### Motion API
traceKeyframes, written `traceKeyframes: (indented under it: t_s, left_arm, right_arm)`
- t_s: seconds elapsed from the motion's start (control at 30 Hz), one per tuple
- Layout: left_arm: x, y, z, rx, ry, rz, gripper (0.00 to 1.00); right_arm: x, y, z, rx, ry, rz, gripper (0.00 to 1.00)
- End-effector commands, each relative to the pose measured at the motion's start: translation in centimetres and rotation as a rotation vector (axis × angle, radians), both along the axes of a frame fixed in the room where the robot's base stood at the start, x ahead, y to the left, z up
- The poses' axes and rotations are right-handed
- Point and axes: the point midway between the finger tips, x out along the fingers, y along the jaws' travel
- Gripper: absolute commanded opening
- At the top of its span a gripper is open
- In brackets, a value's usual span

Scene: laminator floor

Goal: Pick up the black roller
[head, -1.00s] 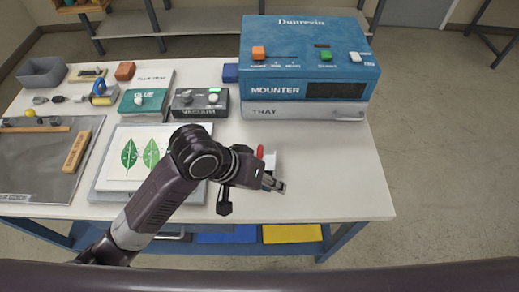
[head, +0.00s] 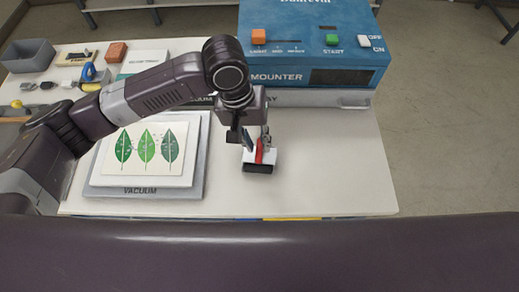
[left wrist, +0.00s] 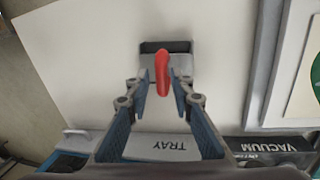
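The black roller (head: 258,169) lies on the white table in front of the mounter. It has a pale grey frame and a red handle (head: 260,152). It also shows in the left wrist view (left wrist: 165,46), with the red handle pointing toward my gripper. My left gripper (head: 256,142) points down over the tool. In the left wrist view its fingers (left wrist: 162,80) stand apart on either side of the red handle, with small gaps visible. How deep the handle sits between them is hard to tell. My right gripper is not in view.
The blue mounter (head: 310,50) with its tray stands behind. The leaf print (head: 145,152) lies on a grey board (head: 195,185) at left. A grey bin (head: 28,55) and small tools sit at the far left. The table's right side is clear.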

Motion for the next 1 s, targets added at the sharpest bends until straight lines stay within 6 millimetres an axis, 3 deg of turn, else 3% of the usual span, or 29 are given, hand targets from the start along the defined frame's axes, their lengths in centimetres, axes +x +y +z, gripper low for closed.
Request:
traceKeyframes:
  t_s: [0.1, 0.3, 0.53, 0.73, 1.0]
  left_arm:
    - [0.4, -0.1, -1.6, 0.003, 0.003, 0.001, 0.21]
    - [0.4, -0.6, -3.8, 0.001, 0.000, -0.001, 0.21]
    - [0.4, -0.6, -3.9, 0.000, -0.001, -0.002, 0.21]
    - [0.4, -0.6, -3.9, 0.000, -0.001, -0.002, 0.00]
    - [0.4, -0.7, -3.9, -0.002, -0.001, -0.002, 0.00]
  right_arm:
    - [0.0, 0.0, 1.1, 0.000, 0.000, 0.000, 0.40]
    - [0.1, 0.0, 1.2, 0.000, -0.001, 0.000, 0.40]
    - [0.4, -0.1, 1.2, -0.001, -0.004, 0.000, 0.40]
    - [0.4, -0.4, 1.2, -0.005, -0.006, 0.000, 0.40]
    - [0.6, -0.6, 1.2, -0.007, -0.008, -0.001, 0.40]
